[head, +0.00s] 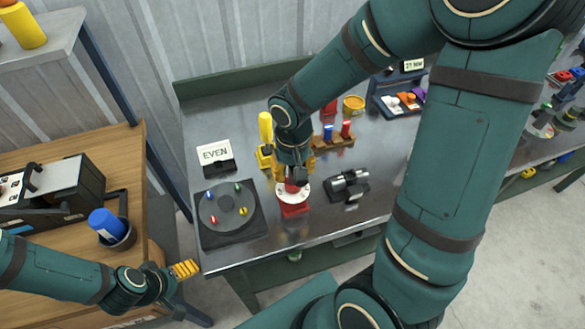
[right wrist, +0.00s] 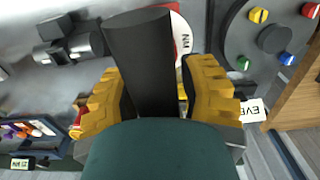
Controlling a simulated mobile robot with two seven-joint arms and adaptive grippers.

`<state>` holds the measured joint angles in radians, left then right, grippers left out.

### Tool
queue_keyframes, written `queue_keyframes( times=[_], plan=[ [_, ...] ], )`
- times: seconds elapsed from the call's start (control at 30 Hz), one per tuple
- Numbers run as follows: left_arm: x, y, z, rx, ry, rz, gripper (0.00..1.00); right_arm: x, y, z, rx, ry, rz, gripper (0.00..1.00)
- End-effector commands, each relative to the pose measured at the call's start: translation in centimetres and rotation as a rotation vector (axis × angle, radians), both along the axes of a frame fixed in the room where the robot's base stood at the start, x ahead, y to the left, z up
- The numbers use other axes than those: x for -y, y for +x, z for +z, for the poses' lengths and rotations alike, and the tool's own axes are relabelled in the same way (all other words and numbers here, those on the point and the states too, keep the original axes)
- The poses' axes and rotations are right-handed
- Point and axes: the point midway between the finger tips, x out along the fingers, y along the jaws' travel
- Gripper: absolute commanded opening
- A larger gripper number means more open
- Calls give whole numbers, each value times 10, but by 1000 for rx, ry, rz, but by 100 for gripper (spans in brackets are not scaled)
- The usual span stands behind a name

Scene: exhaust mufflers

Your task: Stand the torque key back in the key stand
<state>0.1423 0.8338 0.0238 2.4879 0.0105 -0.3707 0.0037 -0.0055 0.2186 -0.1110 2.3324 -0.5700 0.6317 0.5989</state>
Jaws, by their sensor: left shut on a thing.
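A black cylindrical handle (right wrist: 140,60), which looks like the torque key's, stands between my right gripper's yellow fingers (right wrist: 158,85) in the right wrist view. The fingers are spread around it, with a narrow gap on the right side. In the head view my right gripper (head: 291,165) is over a red block (head: 293,210) with a white marked disc (head: 293,195). The arm hides much of the key there. I cannot tell which piece is the key stand. My left gripper (head: 186,269) is shut beside the bench's front left corner; what it grips is hidden.
A black board with a round dial and coloured pegs (head: 228,212) lies left of the red block. A black fixture with silver cylinders (head: 348,185) is on the right. An EVEN sign (head: 215,154) and a peg rack (head: 335,140) stand behind. Bare metal lies beyond the fixture.

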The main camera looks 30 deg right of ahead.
Motion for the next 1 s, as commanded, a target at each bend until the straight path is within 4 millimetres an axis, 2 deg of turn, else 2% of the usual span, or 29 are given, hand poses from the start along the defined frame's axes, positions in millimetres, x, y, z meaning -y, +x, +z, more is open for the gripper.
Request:
queue_keyframes(
  times=[0.23,0.7,1.0],
  plan=[
    [2,-4,-1,-10,-3,-10,74,0,0,6,2,0,0,40],
    [2,-4,-1,-9,-2,-10,74,-1,1,69,5,-1,1,40],
    [2,-3,-1,-7,-2,-8,74,-1,0,80,0,0,0,40]
  ],
)
